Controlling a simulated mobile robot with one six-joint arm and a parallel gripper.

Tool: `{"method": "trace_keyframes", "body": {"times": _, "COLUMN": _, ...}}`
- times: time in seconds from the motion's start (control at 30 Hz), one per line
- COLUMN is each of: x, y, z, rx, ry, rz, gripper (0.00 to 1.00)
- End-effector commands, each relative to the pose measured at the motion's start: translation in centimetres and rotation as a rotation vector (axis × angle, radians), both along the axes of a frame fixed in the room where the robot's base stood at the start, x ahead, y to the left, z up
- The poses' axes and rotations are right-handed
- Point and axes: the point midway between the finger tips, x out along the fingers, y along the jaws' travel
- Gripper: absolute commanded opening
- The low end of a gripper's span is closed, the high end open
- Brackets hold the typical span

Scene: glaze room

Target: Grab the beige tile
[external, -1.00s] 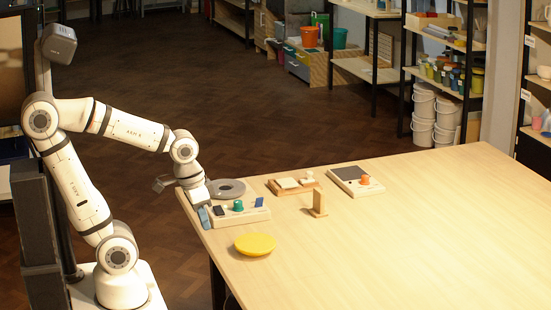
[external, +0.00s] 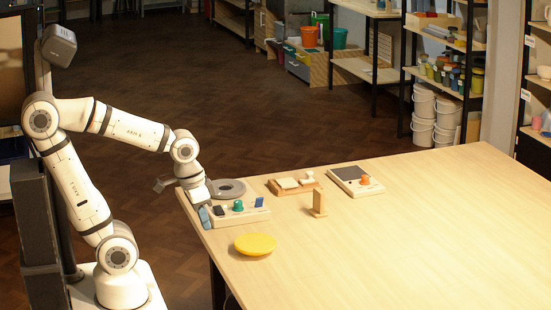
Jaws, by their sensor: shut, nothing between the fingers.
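A pale beige, flat square piece (external: 287,183), which looks like the beige tile, lies on a low wooden tray (external: 276,191) toward the back of the table. A small light knobbed item (external: 308,178) sits beside it on the same tray. My gripper (external: 204,216) points down at the table's left edge, by the left end of a pale board (external: 250,218). It is shut and empty, and well to the left of the beige piece. The fingertips are small in this view, and whether they touch the board I cannot tell.
The pale board carries a green knob (external: 238,206) and a blue piece (external: 259,202). Around are a grey disc (external: 228,188), a yellow dish (external: 255,244), an upright wooden stand (external: 319,203) and a dark-topped board (external: 349,174). The table's right side is clear.

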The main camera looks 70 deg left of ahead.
Motion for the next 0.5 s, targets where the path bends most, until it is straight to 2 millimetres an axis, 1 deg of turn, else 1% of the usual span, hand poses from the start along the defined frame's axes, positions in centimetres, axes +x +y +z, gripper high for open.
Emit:
{"method": "trace_keyframes", "body": {"times": 0.03, "x": 0.00, "y": 0.00, "z": 0.00, "rx": 0.000, "ry": 0.000, "rz": 0.000, "gripper": 0.06}}
{"method": "trace_keyframes", "body": {"times": 0.07, "x": 0.00, "y": 0.00, "z": 0.00, "rx": 0.000, "ry": 0.000, "rz": 0.000, "gripper": 0.08}}
{"method": "trace_keyframes", "body": {"times": 0.5, "x": 0.00, "y": 0.00, "z": 0.00, "rx": 0.000, "ry": 0.000, "rz": 0.000, "gripper": 0.44}}
